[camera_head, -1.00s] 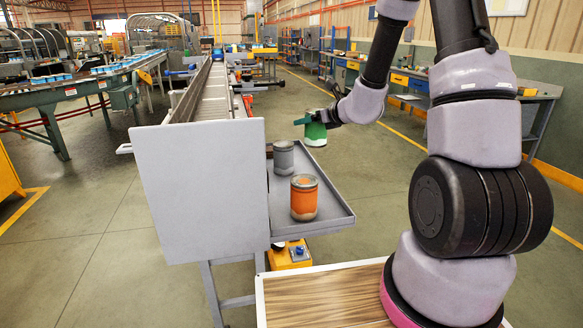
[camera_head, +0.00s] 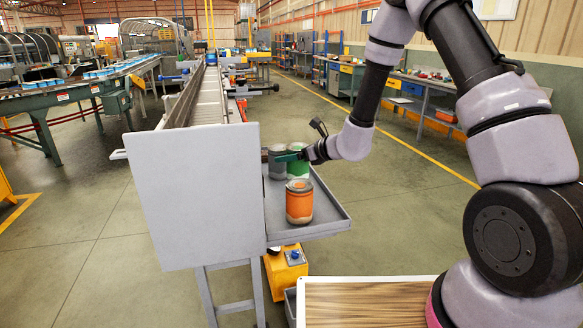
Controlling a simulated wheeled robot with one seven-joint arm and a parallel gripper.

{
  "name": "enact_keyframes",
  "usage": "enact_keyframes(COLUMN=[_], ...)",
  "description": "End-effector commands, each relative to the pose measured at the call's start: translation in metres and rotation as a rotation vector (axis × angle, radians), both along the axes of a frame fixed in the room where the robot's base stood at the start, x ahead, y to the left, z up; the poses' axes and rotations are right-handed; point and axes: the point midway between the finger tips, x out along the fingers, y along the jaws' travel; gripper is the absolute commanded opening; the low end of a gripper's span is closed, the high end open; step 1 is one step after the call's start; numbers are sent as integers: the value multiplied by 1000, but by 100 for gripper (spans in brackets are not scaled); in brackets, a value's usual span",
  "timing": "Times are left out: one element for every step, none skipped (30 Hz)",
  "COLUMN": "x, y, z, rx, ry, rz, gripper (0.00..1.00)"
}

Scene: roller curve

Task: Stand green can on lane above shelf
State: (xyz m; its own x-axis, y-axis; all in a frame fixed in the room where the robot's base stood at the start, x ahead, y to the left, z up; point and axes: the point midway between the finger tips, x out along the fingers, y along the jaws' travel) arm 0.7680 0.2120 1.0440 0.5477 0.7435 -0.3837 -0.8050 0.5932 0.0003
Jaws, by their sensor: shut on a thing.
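The green can (camera_head: 298,169) is upright in my gripper (camera_head: 289,157), whose teal fingers close across its upper part and hide some of it. It is over the far part of the grey shelf (camera_head: 322,226), close beside the grey can (camera_head: 276,169). I cannot tell if it touches the shelf or the grey can. The orange can (camera_head: 299,203) stands nearer on the shelf. The roller lane (camera_head: 212,96) runs away from me, higher than the shelf and to its left.
A large grey end panel (camera_head: 195,197) closes the lane's near end and hides part of it. A yellow unit (camera_head: 285,268) sits below the shelf. A wood-topped surface (camera_head: 362,302) is at the bottom. The floor to the right of the shelf is clear.

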Motion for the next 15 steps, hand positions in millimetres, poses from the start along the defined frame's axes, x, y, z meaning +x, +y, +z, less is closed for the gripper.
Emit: enact_keyframes(x=[0,0,0,0,0,0,0,0,0,0,0,0,0,0,0], y=[0,0,0,0,0,0,0,0,0,0,0,0,0,0,0], z=[-7,-11,-17,-23,-27,-32,-35,-37,-37,-37,-37,-37,-37,-37,-37], rx=[-1,0,1,-1,0,1,0,1,0,1,1,1,1,1,0], ry=[3,3,4,4,3,4,2,1,0,-1,-1,-1,-1,-1,0], rz=[-1,-1,-2,0,-1,-2,-1,0,-1,-1,-1,-1,-1,-1,-1], gripper=[24,24,24,24,24,24,24,24,24,24,24,24,24,24,24])
